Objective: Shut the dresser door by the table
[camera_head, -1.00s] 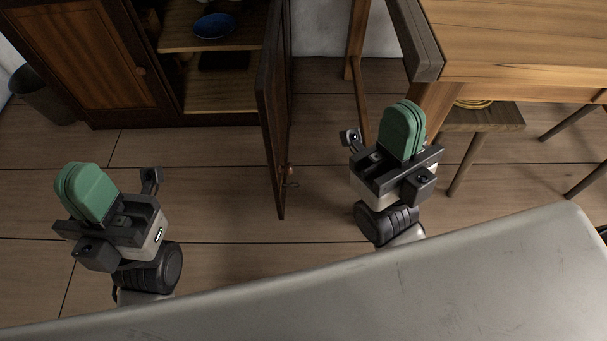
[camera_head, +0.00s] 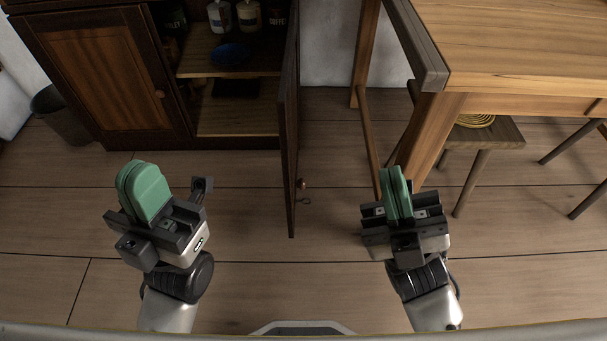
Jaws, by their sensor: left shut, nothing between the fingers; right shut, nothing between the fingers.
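The dark wooden dresser (camera_head: 117,140) stands at the back left. Its right door (camera_head: 290,140) is open and sticks straight out toward me, seen nearly edge-on, with a small knob (camera_head: 300,184) on its right side near the free edge. The dresser's left door (camera_head: 95,65) is shut. My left gripper (camera_head: 143,190) is shut and empty, to the left of the open door and apart from it. My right gripper (camera_head: 396,192) is shut and empty, to the right of the open door, by the table leg, apart from the door.
The wooden table (camera_head: 530,45) stands at the right, its leg (camera_head: 432,135) close to my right gripper. A stool (camera_head: 500,133) is under it. The open dresser holds a blue bowl (camera_head: 230,54) and canisters (camera_head: 248,15). A dark bin (camera_head: 62,115) stands at far left. Floor before the door is clear.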

